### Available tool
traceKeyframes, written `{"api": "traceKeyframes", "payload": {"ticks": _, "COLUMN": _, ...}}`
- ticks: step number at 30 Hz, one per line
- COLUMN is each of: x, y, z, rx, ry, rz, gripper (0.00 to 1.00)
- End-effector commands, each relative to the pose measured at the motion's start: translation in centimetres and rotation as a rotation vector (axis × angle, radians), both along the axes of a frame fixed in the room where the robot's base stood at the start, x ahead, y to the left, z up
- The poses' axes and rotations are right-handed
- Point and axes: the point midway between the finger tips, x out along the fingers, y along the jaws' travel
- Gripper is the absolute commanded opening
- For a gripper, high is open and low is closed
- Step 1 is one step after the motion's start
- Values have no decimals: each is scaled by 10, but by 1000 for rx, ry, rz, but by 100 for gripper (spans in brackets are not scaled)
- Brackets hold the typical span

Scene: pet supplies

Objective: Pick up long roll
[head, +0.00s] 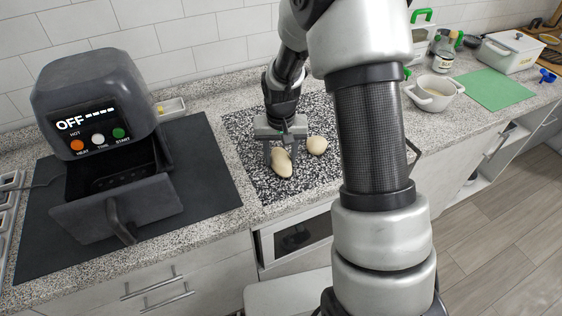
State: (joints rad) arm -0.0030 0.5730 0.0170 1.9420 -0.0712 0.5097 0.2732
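The long roll (282,165) is a pale beige, elongated piece lying on the speckled black-and-white mat (243,143). A rounder roll (316,146) of similar colour lies just to its right. My gripper (280,160) points down over the long roll, with one finger on its left and one on its right. The fingers look spread apart, and I see no clear grip on the roll. The exact contact between fingers and roll is too small to tell. The far end of the long roll is partly hidden by the gripper.
An air fryer (95,110) with its drawer pulled out stands on a dark mat (205,170) at left. A white pot (433,93), bottles, a green board (493,89) and a lidded white container (510,51) stand at right. My arm hides the counter's middle.

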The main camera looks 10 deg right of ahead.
Motion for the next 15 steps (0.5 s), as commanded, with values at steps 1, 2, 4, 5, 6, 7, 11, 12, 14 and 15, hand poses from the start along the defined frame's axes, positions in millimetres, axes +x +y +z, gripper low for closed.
{"api": "traceKeyframes", "payload": {"ticks": 1, "x": 0, "y": 0, "z": 0, "rx": 0, "ry": 0, "rz": 0, "gripper": 33}}
{"api": "traceKeyframes", "payload": {"ticks": 2, "x": 0, "y": 0, "z": 0, "rx": 0, "ry": 0, "rz": 0, "gripper": 28}}
{"api": "traceKeyframes", "payload": {"ticks": 4, "x": 0, "y": 0, "z": 0, "rx": 0, "ry": 0, "rz": 0, "gripper": 24}}
{"api": "traceKeyframes", "payload": {"ticks": 5, "x": 0, "y": 0, "z": 0, "rx": 0, "ry": 0, "rz": 0, "gripper": 24}}
{"api": "traceKeyframes", "payload": {"ticks": 6, "x": 0, "y": 0, "z": 0, "rx": 0, "ry": 0, "rz": 0, "gripper": 24}}
{"api": "traceKeyframes", "payload": {"ticks": 7, "x": 0, "y": 0, "z": 0, "rx": 0, "ry": 0, "rz": 0, "gripper": 24}}
{"api": "traceKeyframes", "payload": {"ticks": 11, "x": 0, "y": 0, "z": 3, "rx": 0, "ry": -1, "rz": 0, "gripper": 20}}
{"api": "traceKeyframes", "payload": {"ticks": 12, "x": 1, "y": 0, "z": 7, "rx": 0, "ry": -2, "rz": 0, "gripper": 20}}
{"api": "traceKeyframes", "payload": {"ticks": 14, "x": 1, "y": 0, "z": 15, "rx": 0, "ry": -5, "rz": 0, "gripper": 20}}
{"api": "traceKeyframes", "payload": {"ticks": 15, "x": 1, "y": 0, "z": 22, "rx": 0, "ry": -5, "rz": 0, "gripper": 20}}
